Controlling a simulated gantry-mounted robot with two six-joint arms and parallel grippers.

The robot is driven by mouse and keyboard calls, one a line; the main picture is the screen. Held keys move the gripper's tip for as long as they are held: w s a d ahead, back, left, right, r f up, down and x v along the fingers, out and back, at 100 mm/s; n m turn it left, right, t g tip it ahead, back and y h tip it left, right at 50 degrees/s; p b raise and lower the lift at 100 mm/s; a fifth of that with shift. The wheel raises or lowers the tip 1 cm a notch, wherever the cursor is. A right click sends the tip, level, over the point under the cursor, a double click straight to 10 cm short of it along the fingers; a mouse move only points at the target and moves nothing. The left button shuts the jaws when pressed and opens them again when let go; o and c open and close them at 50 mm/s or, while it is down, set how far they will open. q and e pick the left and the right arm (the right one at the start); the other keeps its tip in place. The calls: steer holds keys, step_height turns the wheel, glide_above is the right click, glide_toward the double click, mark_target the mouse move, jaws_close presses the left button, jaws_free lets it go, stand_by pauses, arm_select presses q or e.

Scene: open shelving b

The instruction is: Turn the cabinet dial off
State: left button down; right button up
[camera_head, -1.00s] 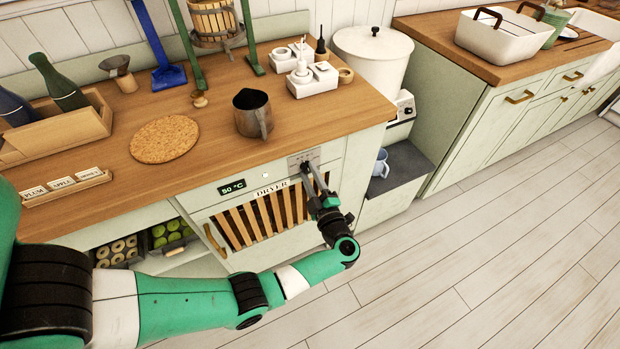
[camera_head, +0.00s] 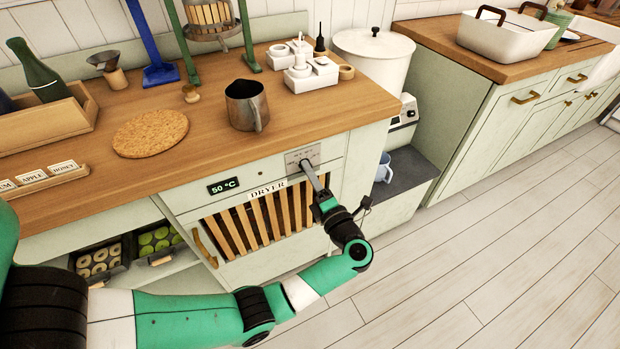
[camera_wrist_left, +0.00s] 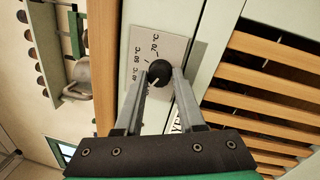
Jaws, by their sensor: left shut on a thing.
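The cabinet dial is a black round knob (camera_wrist_left: 159,73) on a pale metal plate with temperature marks, seen in the left wrist view. The plate (camera_head: 302,155) shows in the head view on the dryer front, right of the "50 °C" display (camera_head: 223,186). My left gripper (camera_wrist_left: 159,82) is shut on the knob, one finger on each side of it. In the head view the left gripper (camera_head: 311,174) reaches up to the plate from below and hides the knob. A white line on the knob shows in the wrist view. My right gripper is not in view.
The slatted dryer door (camera_head: 255,222) lies left of my gripper. The wooden counter (camera_head: 200,165) above holds a metal jug (camera_head: 246,105), a cork mat (camera_head: 150,133) and white containers (camera_head: 306,74). The floor (camera_head: 480,250) at right is clear.

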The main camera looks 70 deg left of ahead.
arm_select(q)
steer(key=shift+n, duration=0.6)
steer(key=c, duration=0.5)
jaws_free()
steer(key=shift+d, duration=0.1)
steer(key=d, duration=0.3)
steer(key=d+f, duration=0.1)
steer(key=d, duration=0.3)
steer(key=d+p, duration=0.1)
steer(key=d, duration=0.3)
steer(key=shift+w+d+f, duration=0.2)
steer(key=shift+w, duration=0.05)
